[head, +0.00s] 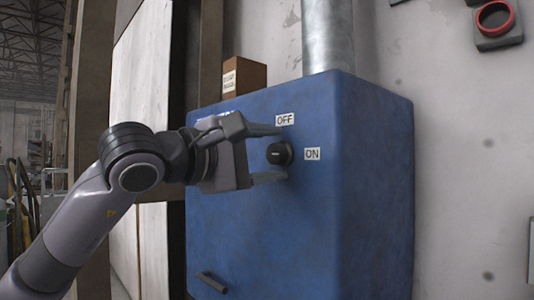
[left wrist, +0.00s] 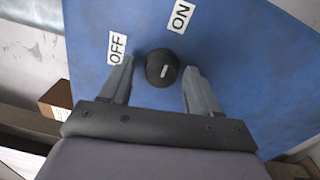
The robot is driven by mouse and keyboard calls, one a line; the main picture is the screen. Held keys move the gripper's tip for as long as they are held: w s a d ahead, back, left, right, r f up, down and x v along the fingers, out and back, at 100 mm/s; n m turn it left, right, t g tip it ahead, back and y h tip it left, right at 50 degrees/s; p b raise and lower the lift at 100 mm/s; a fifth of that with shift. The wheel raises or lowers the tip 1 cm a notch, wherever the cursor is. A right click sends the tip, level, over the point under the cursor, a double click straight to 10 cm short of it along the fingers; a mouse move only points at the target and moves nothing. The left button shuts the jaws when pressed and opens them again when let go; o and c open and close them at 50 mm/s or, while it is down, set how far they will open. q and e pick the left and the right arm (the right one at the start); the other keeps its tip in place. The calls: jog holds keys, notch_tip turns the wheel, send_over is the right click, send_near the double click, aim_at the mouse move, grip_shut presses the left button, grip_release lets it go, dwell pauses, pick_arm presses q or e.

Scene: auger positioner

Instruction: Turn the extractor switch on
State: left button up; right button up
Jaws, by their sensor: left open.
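The extractor switch is a round black knob (head: 279,154) on the front of a blue box (head: 240,240). An OFF label (head: 285,119) is above it and an ON label (head: 312,154) is to its right. My left gripper (head: 284,153) is open, with one finger above the knob and one below. In the left wrist view the knob (left wrist: 161,68) sits between the fingertips, with a visible gap on each side. Its short white mark is near upright in that view; I cannot tell which label it points to. My right gripper is not in view.
A metal duct (head: 328,40) rises from the box top, with a small brown box (head: 243,77) beside it. A dark handle (head: 212,282) sticks out low on the blue box. A red-ringed fixture (head: 495,18) is on the wall at upper right.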

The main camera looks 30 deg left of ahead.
pick_arm(q)
jog(key=b+v, duration=0.1)
jog(key=v, duration=0.6)
jog(key=shift+b, duration=0.3)
jog(key=shift+a, duration=0.1)
